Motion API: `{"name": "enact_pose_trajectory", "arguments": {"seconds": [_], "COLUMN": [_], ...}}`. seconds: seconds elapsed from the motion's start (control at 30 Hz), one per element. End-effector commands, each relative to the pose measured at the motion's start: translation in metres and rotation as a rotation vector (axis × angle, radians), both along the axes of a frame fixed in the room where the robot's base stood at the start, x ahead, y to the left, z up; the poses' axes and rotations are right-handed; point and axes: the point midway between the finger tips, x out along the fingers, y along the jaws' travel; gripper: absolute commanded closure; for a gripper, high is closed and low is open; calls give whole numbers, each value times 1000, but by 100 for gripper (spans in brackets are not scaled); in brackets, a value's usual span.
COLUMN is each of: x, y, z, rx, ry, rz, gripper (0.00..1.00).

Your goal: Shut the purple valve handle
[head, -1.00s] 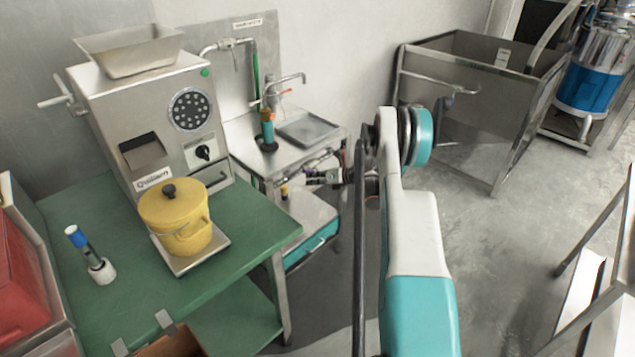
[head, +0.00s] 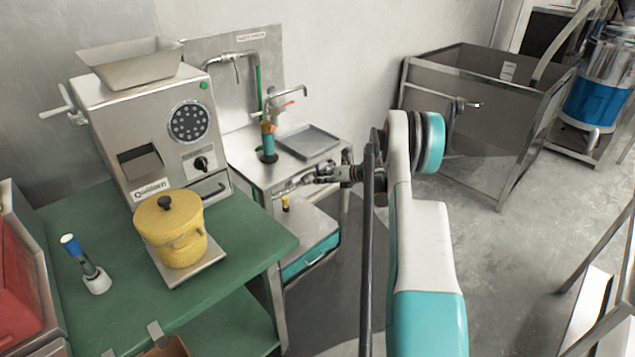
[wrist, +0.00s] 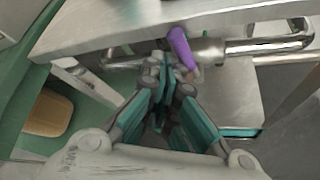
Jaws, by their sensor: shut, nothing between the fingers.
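The purple valve handle (wrist: 180,46) shows in the wrist view, tilted, at a metal pipe (wrist: 211,50) below the edge of a steel table. Its lower end is at my fingertips; I cannot tell whether they touch. My gripper (wrist: 172,78) is shut with nothing held, its teal-padded fingers pointing toward the handle. In the head view my gripper (head: 308,178) is at the front edge of the steel sink table (head: 256,172). I cannot make out the purple handle there, as the gripper covers that area.
A green table (head: 100,250) at left bears a steel grinder (head: 150,125) and a yellow pot (head: 172,235). A teal-fronted box (head: 308,258) is under the sink table. A large steel bin (head: 480,130) stands at the right. The floor between is clear.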

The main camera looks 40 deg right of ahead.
Motion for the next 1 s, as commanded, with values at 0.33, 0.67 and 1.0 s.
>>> {"name": "enact_pose_trajectory", "arguments": {"seconds": [0.33,0.67,1.0], "x": [1,1,1], "y": [-9,-11,-9], "z": [3,4,4], "rx": [0,0,0], "ry": [0,-1,-1], "rz": [-1,-2,-2], "gripper": [100,100,100]}}
